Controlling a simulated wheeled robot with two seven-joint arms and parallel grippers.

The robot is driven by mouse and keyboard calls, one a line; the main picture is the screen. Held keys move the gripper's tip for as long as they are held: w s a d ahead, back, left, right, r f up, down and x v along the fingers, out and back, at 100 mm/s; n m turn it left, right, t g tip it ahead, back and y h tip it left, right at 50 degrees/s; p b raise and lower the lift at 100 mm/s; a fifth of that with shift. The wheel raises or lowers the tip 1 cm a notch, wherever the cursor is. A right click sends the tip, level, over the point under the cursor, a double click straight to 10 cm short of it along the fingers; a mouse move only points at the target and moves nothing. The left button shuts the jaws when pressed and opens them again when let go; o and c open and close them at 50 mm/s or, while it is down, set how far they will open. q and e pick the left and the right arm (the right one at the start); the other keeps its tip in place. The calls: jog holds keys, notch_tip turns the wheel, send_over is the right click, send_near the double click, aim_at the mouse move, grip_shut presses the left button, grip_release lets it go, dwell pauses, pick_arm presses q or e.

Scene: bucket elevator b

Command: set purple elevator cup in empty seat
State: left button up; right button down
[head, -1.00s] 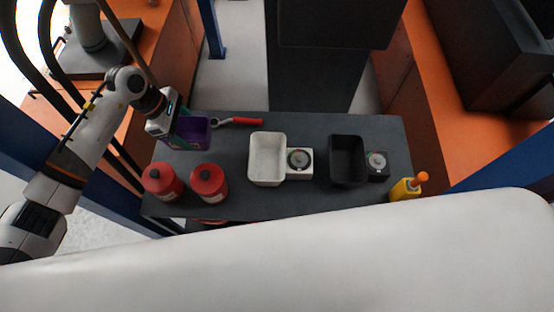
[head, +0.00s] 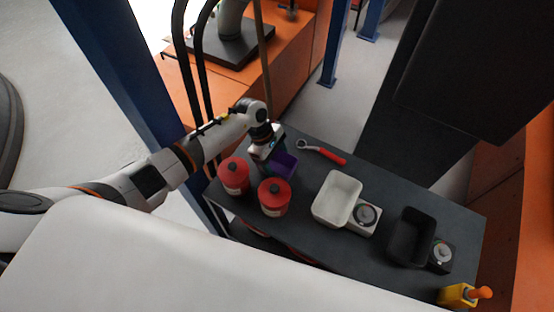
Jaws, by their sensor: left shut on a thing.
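The purple elevator cup (head: 286,166) is at the left end of the dark table, behind the two red canisters. My left gripper (head: 268,152) is shut on the cup at its left side. The gripper hides part of the cup, and I cannot tell whether the cup touches the tabletop. My right gripper is not in view. No empty elevator seat can be made out.
Two red canisters (head: 235,176) (head: 274,196) stand just in front of the cup. A red-handled wrench (head: 328,154) lies behind. Black hoses hang behind my left arm.

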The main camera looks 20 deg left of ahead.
pick_arm(q)
jog(key=shift+f, duration=0.1)
jog(key=o, duration=1)
jog(key=shift+f, duration=0.1)
jog(key=o, duration=0.4)
